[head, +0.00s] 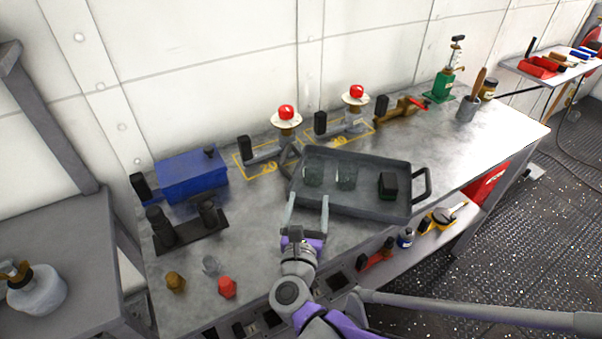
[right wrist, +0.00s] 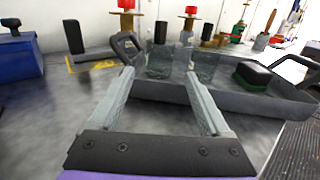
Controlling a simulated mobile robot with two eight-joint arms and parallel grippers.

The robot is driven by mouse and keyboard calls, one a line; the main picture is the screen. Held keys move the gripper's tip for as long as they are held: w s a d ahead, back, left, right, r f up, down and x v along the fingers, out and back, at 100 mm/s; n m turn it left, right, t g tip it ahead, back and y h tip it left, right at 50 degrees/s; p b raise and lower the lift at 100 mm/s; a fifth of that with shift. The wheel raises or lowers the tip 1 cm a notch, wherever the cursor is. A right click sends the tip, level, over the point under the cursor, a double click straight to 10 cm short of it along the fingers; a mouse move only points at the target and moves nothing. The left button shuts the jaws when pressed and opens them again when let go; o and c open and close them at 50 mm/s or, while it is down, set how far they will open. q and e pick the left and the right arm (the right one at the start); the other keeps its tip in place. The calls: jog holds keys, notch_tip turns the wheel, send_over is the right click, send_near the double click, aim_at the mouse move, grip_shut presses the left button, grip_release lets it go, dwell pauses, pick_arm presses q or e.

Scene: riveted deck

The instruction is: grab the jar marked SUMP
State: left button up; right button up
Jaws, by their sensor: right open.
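Two clear greenish glass jars stand side by side in the grey tray (head: 385,157): a left jar (head: 313,175) and a right jar (head: 346,177). They also show in the right wrist view, the left jar (right wrist: 159,60) and the right jar (right wrist: 204,66). I cannot read any marking on either, so I cannot tell which is marked SUMP. My right gripper (head: 308,201) is open and empty, at the tray's near left side, its fingers pointing toward the jars. In the right wrist view the left jar shows between the fingertips, beyond them. My left gripper is not in view.
A black and green block (head: 388,186) lies in the tray's right part. The tray's raised wall and left handle (head: 290,160) are close to my right gripper. A blue box (head: 192,175) and red-topped fixtures (head: 286,115) stand left and behind.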

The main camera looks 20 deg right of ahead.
aim_at(313, 176)
jog(key=x, duration=0.9)
jog(key=shift+w+d+b, duration=0.15)
jog(key=shift+w+b, duration=0.05)
jog(key=shift+b, duration=0.2)
jog(key=c, duration=1.2)
